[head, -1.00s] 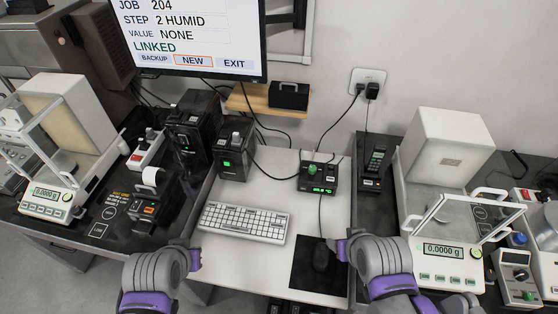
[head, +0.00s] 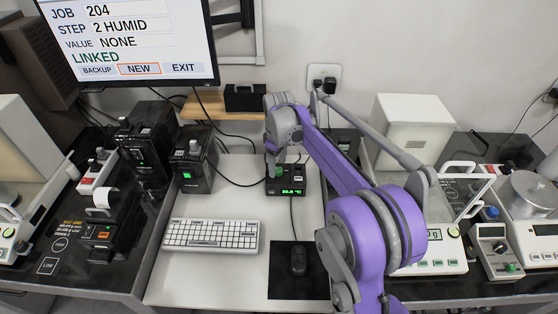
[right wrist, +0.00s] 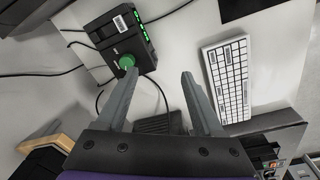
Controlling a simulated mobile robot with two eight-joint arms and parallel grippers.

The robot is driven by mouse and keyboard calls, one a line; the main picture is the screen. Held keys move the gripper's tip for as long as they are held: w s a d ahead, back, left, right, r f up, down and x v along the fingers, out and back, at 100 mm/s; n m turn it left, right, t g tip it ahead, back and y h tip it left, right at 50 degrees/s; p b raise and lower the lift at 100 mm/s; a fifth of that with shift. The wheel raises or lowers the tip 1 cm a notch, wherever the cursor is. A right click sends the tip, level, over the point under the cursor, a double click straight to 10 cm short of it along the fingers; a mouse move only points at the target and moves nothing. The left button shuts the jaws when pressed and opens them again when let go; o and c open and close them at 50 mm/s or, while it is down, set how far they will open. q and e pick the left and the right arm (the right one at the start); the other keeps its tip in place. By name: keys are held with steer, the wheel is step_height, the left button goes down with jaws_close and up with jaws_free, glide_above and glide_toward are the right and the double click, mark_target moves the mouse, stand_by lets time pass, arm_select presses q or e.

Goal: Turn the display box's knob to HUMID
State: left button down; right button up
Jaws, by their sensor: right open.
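The display box (head: 287,188) is a small black box with green lit digits, at the back of the white table's middle in the head view. Its green knob (head: 273,172) is partly hidden by my right gripper (head: 279,155), which hangs over the box. In the right wrist view the box (right wrist: 112,36) lies at upper left with the round green knob (right wrist: 126,61) beside the left fingertip. My right gripper (right wrist: 159,73) is open and empty there; the knob is not between its fingers. The knob's setting is too small to read. My left gripper is out of view.
A white keyboard (head: 210,236) and a black mouse (head: 298,262) on a dark pad lie in front of the box. A black device (head: 192,165) stands to the left. A screen (head: 128,42) reads STEP 2 HUMID, VALUE NONE. Cables run behind.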

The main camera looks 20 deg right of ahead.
steer(key=n+p, duration=0.2)
steer(key=p, duration=0.1)
glide_above(279, 169)
steer(key=g, duration=0.1)
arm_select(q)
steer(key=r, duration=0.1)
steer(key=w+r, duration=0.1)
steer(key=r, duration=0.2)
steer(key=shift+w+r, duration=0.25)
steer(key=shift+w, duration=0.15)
arm_select(e)
step_height(279, 169, down, 11)
steer(key=shift+s+f, duration=0.1)
arm_select(q)
steer(key=shift+b, duration=0.3)
arm_select(e)
jaws_close()
